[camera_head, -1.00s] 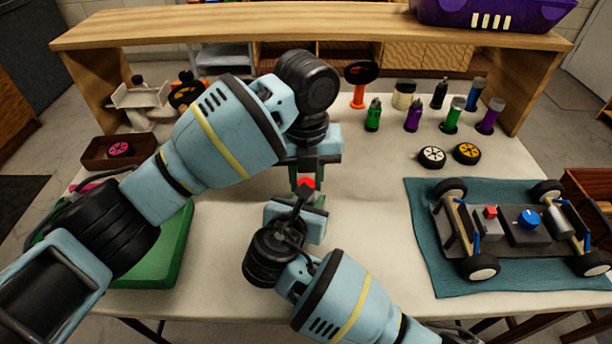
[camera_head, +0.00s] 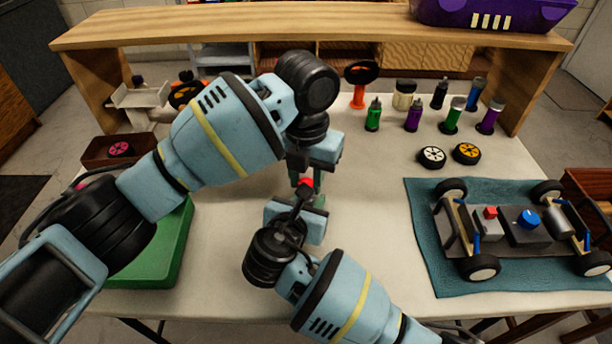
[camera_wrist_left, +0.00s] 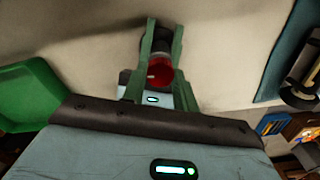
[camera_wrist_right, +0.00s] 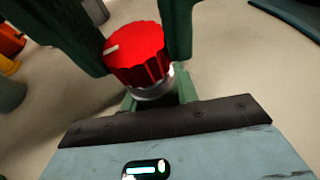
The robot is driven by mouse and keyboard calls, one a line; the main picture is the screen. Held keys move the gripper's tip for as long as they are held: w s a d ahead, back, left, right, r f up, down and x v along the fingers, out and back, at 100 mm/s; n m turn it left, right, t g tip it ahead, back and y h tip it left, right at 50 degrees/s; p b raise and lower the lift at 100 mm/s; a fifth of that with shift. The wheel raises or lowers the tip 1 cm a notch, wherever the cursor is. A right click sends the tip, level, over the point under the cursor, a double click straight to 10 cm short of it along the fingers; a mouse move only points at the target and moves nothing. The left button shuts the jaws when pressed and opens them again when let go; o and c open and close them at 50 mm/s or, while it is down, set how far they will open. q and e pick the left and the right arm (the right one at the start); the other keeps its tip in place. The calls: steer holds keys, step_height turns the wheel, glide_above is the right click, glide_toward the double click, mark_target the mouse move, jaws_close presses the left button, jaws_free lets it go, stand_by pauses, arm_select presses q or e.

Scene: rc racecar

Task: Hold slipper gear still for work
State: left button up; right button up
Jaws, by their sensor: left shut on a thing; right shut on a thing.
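The slipper gear seems to be the small red ridged part (camera_wrist_right: 137,55) with a silver lower section, seen in the right wrist view. It shows as a red spot (camera_head: 306,184) between my grippers in the head view and as a red cylinder (camera_wrist_left: 159,72) in the left wrist view. My left gripper (camera_head: 305,180) comes from above and behind and is shut on it. My right gripper (camera_head: 308,197) comes from the front and is shut on the same piece. The fingers overlap, so exact contact points are partly hidden.
A car chassis (camera_head: 515,228) lies on a teal mat (camera_head: 436,272) at right. Two wheels (camera_head: 432,157) and several bottles (camera_head: 413,118) stand behind it. A green tray (camera_head: 170,255) is at left, partly under my left arm. The table between grippers and mat is clear.

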arm_select(q)
steer(key=shift+r, duration=0.1)
arm_select(e)
steer(key=shift+s, duration=0.1)
arm_select(q)
steer(key=o, duration=1)
step_height(320, 180, up, 12)
arm_select(e)
steer(key=o, duration=1.1)
steer(key=v, duration=1.2)
